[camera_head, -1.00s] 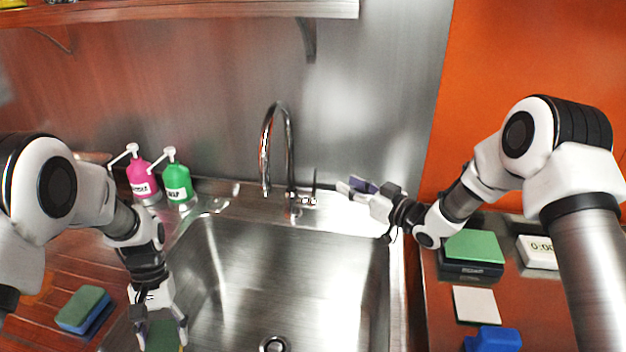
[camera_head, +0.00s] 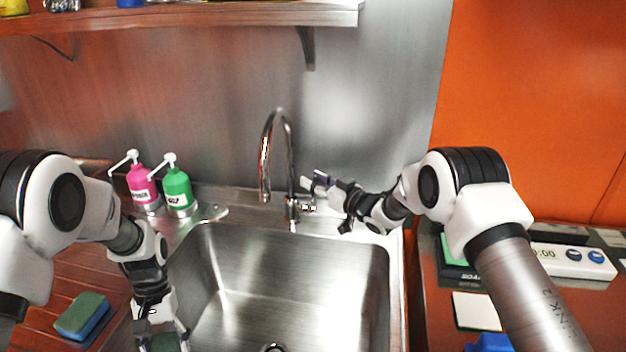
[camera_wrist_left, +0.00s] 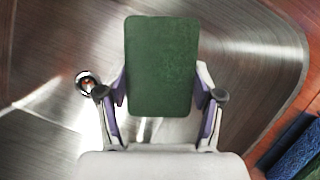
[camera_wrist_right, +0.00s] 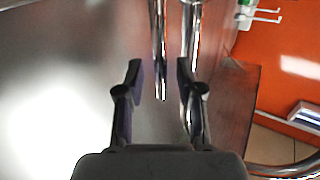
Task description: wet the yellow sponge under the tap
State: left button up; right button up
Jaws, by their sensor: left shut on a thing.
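My left gripper (camera_wrist_left: 162,100) is shut on a sponge (camera_wrist_left: 161,65), gripping it by its sides. Only its green face shows in the left wrist view, so I cannot see any yellow. The sponge is at the left side of the sink (camera_head: 300,290), near the bottom edge of the head view. The chrome tap (camera_head: 287,150) arches over the back of the sink. My right gripper (camera_head: 315,184) is at the back right of the tap.
A pink bottle (camera_head: 141,185) and a green bottle (camera_head: 177,190) stand at the back left. A blue sponge with a green top (camera_head: 82,315) lies on the wooden counter at left. A white timer (camera_head: 575,260) stands at right. The sink basin is empty.

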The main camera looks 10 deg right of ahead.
grip_shut()
pick_arm(q)
notch_tip(320, 180, down, 2)
jog(key=shift+f+b, duration=0.2)
jog(key=shift+b, duration=1)
pick_arm(e)
jog(key=shift+s+a+f+n, duration=0.15)
jog(key=shift+s+f+n, duration=0.25)
jog(key=shift+n, duration=0.1)
pick_arm(q)
jog(key=shift+f, duration=0.2)
pick_arm(e)
jog(key=shift+s+r+t+y, duration=0.15)
jog(key=shift+r+t+y, duration=0.1)
jog(key=shift+t+y, duration=0.05)
pick_arm(q)
jog(key=shift+r, duration=0.15)
pick_arm(e)
jog(key=shift+a+r, duration=0.1)
jog(key=shift+r, duration=0.05)
grip_release()
jog(key=r+v, duration=0.1)
jog(key=v, duration=1.1)
jog(key=shift+f, duration=0.5)
